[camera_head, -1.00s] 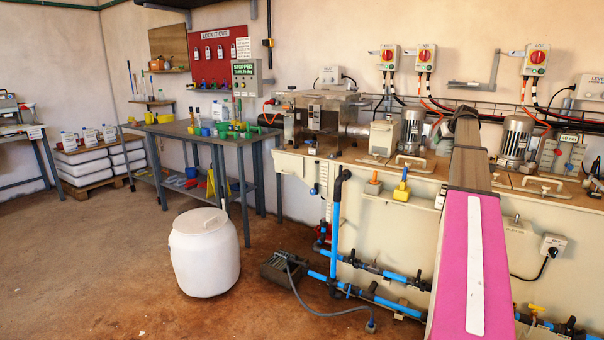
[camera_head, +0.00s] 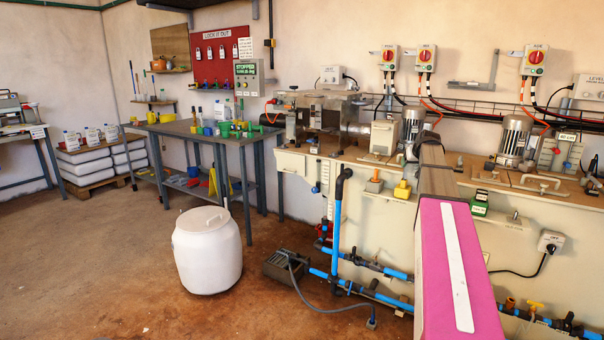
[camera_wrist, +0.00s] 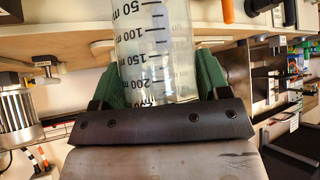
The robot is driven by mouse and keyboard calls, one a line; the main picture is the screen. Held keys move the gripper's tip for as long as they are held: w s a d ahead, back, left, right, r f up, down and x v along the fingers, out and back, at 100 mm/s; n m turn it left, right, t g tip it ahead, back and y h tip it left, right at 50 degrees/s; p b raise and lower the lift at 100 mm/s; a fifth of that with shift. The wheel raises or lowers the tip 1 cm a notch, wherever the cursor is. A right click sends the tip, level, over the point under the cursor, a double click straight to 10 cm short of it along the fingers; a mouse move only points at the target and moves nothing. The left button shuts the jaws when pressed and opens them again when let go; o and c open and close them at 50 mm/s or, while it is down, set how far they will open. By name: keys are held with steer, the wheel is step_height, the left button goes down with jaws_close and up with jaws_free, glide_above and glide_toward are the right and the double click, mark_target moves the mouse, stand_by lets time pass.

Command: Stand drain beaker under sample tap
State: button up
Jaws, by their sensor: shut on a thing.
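In the wrist view, a clear beaker (camera_wrist: 155,45) with black graduations marked 50 to 200 stands between the two green fingers of my gripper (camera_wrist: 158,88). The gripper is shut on it, and part of the beaker is cut off by the top of the picture. In the head view, my arm hides the gripper and beaker. Along the front of the cream bench are an orange-topped fitting (camera_head: 374,182), a yellow fitting (camera_head: 403,190) and a green fitting (camera_head: 480,204). I cannot tell which one is the sample tap.
A white barrel (camera_head: 207,255) stands on the floor at left of centre. Blue pipes (camera_head: 337,215) run down and along the bench front. A grey box (camera_head: 285,267) with a hose lies on the floor. A steel table (camera_head: 215,135) stands behind.

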steer(key=s+a+f, duration=0.5)
steer(key=s+a, duration=0.1)
steer(key=a, duration=0.3)
steer(key=s+a+f, duration=0.5)
steer(key=s+a, duration=0.1)
steer(key=a, duration=0.3)
steer(key=s+a+f, duration=0.5)
steer(key=s+a, duration=0.2)
steer(key=a, duration=0.2)
steer(key=shift+a, duration=0.35)
